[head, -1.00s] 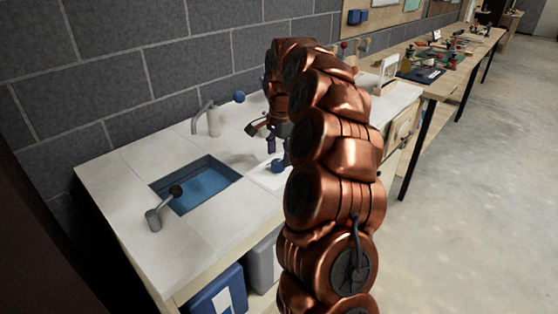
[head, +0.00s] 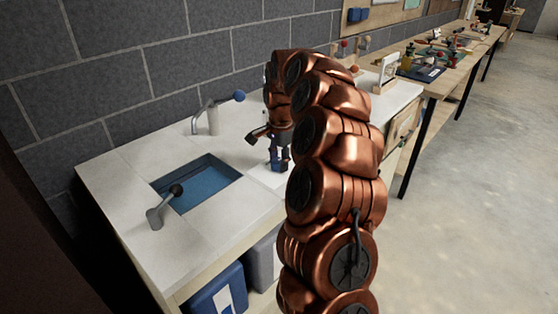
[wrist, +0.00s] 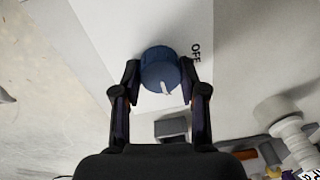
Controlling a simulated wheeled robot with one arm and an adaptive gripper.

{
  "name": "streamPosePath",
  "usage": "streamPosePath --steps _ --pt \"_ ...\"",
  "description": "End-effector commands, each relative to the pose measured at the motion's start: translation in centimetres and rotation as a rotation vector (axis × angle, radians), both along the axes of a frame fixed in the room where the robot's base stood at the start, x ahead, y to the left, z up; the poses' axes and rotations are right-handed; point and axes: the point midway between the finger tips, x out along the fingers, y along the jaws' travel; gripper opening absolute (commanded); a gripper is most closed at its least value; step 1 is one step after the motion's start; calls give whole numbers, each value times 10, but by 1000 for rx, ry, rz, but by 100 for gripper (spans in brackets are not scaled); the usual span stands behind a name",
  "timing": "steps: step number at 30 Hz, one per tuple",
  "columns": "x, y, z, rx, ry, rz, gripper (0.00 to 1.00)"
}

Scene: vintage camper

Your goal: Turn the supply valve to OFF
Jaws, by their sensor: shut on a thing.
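The supply valve is a round blue knob (wrist: 159,68) with a white pointer, on a white plate (wrist: 192,28) marked OFF (wrist: 196,52). In the wrist view the pointer aims down the picture and slightly right, and the OFF letters are to the knob's right, so the pointer is not at OFF. My gripper (wrist: 160,73) is shut on the knob, one finger on each side. In the head view my gripper (head: 278,160) points down at the white counter (head: 130,170), right of the sink, and its fingers mostly hide the knob.
A blue sink basin (head: 205,188) is left of my gripper. A tap with a blue ball lever (head: 213,118) stands behind it, and a grey lever with a dark ball (head: 159,212) in front. A white frame (head: 386,73) and a tool-covered workbench (head: 440,70) are to the right.

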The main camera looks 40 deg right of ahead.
Motion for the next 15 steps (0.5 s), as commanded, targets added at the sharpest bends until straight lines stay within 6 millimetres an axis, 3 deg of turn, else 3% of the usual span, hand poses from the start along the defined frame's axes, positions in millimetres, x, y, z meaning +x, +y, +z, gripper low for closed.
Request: streamPosePath --steps 6,15 --pt "0 0 0 0 1 0 8" --pt "0 0 -1 0 2 35 7"
